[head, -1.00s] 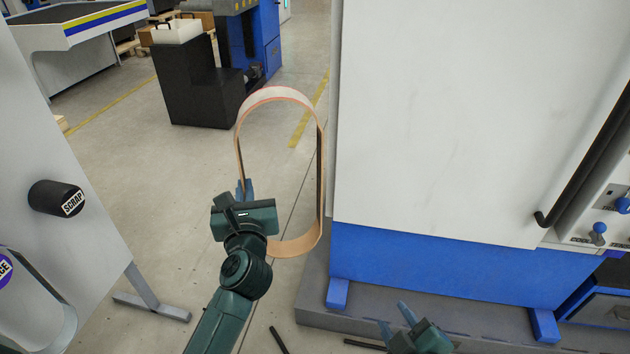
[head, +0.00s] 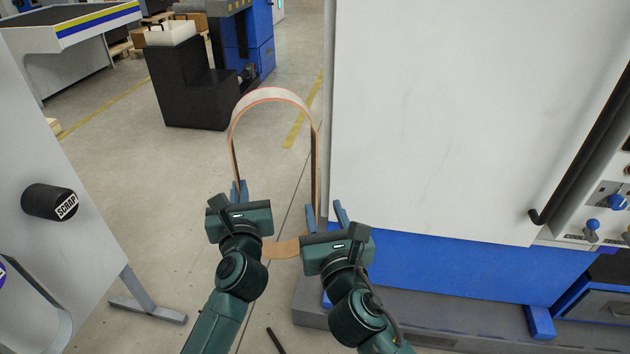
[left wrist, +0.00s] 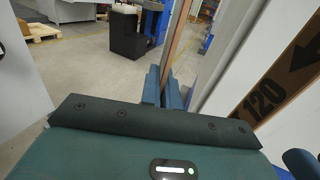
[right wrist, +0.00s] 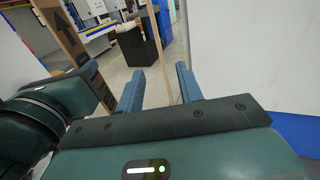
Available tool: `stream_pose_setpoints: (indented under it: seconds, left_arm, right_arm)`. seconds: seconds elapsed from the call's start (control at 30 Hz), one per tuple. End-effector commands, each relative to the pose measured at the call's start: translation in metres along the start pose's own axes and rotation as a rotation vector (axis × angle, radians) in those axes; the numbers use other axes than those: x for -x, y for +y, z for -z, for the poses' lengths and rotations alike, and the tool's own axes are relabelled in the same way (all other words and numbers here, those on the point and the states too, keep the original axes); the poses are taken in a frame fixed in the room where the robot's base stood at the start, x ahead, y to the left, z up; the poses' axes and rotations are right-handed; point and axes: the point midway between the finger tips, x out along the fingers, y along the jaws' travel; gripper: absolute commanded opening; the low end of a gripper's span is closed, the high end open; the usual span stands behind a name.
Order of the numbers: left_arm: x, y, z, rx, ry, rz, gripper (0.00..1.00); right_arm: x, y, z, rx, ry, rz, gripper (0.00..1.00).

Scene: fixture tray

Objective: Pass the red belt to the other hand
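The belt (head: 270,95) is an upright oval loop, tan with reddish edges. My left gripper (head: 239,190) is shut on its left strand; the left wrist view shows that strand (left wrist: 178,40) running down to the nearly closed left fingers (left wrist: 163,88). My right gripper (head: 325,213) is open at the right strand. In the right wrist view this strand (right wrist: 163,55) shows edge-on in the gap between the parted right fingers (right wrist: 158,90); I cannot tell whether it touches either. Printed "120" and an arrow show on the belt's inner face in the left wrist view.
A large white and blue machine (head: 430,120) stands close on the right, with a black handle (head: 585,155). A grey panel with a black scrap knob (head: 50,202) is at the left. A black stand (head: 185,85) is farther back. Open floor lies between.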

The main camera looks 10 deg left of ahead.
Motion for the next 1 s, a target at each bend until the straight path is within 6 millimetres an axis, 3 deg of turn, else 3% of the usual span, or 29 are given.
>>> stream_pose_setpoints:
  seconds: [0.6,1.0]
  left_arm:
    - [0.000,0.000,-0.001,0.001,-0.001,0.000,0.00]
    - [0.000,0.000,-0.001,0.001,-0.001,0.000,0.00]
  right_arm:
    - [-0.081,0.000,0.000,-0.005,0.001,0.000,0.36]
    - [-0.094,0.000,0.000,-0.007,0.000,0.000,0.36]
